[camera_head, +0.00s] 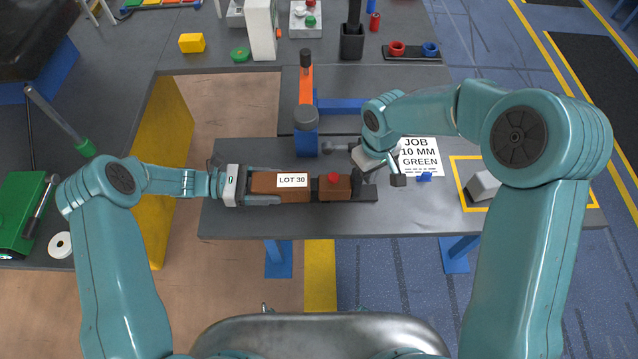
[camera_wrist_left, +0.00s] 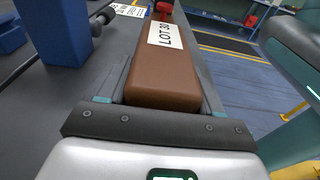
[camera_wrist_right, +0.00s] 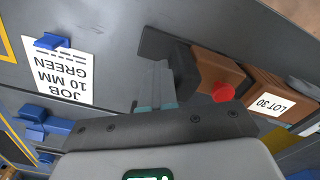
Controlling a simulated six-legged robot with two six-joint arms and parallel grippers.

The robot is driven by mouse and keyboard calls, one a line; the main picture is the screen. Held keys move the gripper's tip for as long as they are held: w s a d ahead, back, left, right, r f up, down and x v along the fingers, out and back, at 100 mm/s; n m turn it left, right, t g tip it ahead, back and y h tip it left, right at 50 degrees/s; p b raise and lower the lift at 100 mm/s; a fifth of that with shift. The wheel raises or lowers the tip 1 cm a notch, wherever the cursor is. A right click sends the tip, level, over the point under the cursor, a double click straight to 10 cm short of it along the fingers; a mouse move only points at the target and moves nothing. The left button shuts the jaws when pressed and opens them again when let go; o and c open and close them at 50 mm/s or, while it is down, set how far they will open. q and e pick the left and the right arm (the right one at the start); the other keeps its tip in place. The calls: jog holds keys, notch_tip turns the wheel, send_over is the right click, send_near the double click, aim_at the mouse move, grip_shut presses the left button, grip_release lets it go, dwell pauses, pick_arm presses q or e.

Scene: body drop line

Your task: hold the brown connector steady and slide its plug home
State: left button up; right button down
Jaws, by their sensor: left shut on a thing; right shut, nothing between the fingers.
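The brown connector (camera_head: 262,183), with a white LOT 30 label (camera_head: 292,180), lies along the bench. My left gripper (camera_head: 262,187) is shut on its left part, a finger along each side; it fills the jaws in the left wrist view (camera_wrist_left: 160,80). The brown plug (camera_head: 342,190), with a red button (camera_head: 333,177), is in line at its right. A narrow dark band shows between them. My right gripper (camera_wrist_right: 155,95) is shut and empty beside the plug's black right end (camera_wrist_right: 181,68). I cannot tell whether they touch.
A dark strip (camera_head: 368,196) runs under the plug. A job sheet (camera_head: 421,160) reading 10 MM GREEN lies right of it. A blue and orange fixture (camera_head: 306,140) stands behind the connector. A grey block (camera_head: 484,186) sits inside a yellow outline at the right.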

pick_arm(q)
jog(key=shift+s+f, duration=0.15)
jog(key=shift+f, duration=0.1)
pick_arm(e)
jog(key=shift+s+a+f, duration=0.1)
jog(key=shift+a+f, duration=0.1)
jog(key=shift+a, duration=0.25)
jog(key=shift+s+a+f, duration=0.1)
jog(key=shift+a+f, duration=0.05)
jog(key=shift+a, duration=0.3)
jog(key=shift+d, duration=0.65)
jog(key=shift+r, duration=0.1)
notch_tip(320, 180, up, 7)
jog(key=shift+w+r, duration=0.15)
jog(key=shift+w, duration=0.05)
